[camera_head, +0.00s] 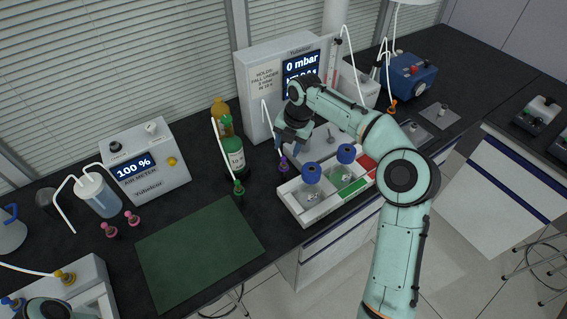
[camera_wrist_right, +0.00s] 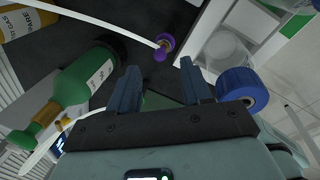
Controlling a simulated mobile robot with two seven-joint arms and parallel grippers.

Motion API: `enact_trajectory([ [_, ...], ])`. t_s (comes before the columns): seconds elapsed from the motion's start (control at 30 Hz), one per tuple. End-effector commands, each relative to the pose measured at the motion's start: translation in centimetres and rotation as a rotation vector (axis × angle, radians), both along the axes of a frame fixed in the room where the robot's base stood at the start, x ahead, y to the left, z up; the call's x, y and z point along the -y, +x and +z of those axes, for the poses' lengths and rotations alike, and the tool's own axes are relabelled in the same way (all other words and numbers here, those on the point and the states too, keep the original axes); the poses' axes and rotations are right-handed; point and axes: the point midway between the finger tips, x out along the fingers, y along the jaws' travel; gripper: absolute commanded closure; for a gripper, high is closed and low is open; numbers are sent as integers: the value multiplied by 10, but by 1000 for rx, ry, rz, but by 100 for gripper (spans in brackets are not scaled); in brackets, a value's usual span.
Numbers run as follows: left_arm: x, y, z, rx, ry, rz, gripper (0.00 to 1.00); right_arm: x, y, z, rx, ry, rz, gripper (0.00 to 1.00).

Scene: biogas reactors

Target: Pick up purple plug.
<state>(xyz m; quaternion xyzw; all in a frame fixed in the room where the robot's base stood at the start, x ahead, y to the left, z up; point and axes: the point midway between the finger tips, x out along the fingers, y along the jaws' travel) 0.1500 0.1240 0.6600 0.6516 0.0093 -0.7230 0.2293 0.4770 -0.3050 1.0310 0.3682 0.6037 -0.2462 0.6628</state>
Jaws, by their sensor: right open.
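The purple plug (camera_head: 284,164) stands on the black bench, left of the white tray, with a white tube rising from it. In the right wrist view the purple plug (camera_wrist_right: 163,48) is ahead of the fingertips, between their directions. My right gripper (camera_head: 291,148) is open and empty, just above and beside the plug in the head view; its two dark blue fingers (camera_wrist_right: 158,72) are apart and not on the plug. A teal part at the bottom left looks like my left arm; its fingers do not show.
A white tray (camera_head: 287,192) with blue-capped bottles (camera_head: 312,174) is right of the plug. A green bottle (camera_head: 233,153) and a green plug (camera_head: 239,188) are left. Behind stands a white pressure box (camera_head: 262,62). A green mat (camera_head: 200,250) lies clear in front.

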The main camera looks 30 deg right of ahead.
Motion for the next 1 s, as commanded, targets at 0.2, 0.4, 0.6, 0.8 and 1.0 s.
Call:
enact_trajectory([
  [0.2,0,-2,-2,-1,1,0,0,-2,3,-22,-3,2,1,51],
  [0.4,0,-4,-5,-4,0,0,0,-5,7,-49,-2,2,0,51],
  [0.6,0,-4,-5,-4,0,0,0,-5,8,-50,0,2,-2,51],
  [0.8,0,-4,-5,-4,0,0,0,-5,8,-50,0,2,-2,100],
  [1.0,0,-4,-5,-4,0,0,0,-5,8,-49,1,2,-2,100],
])
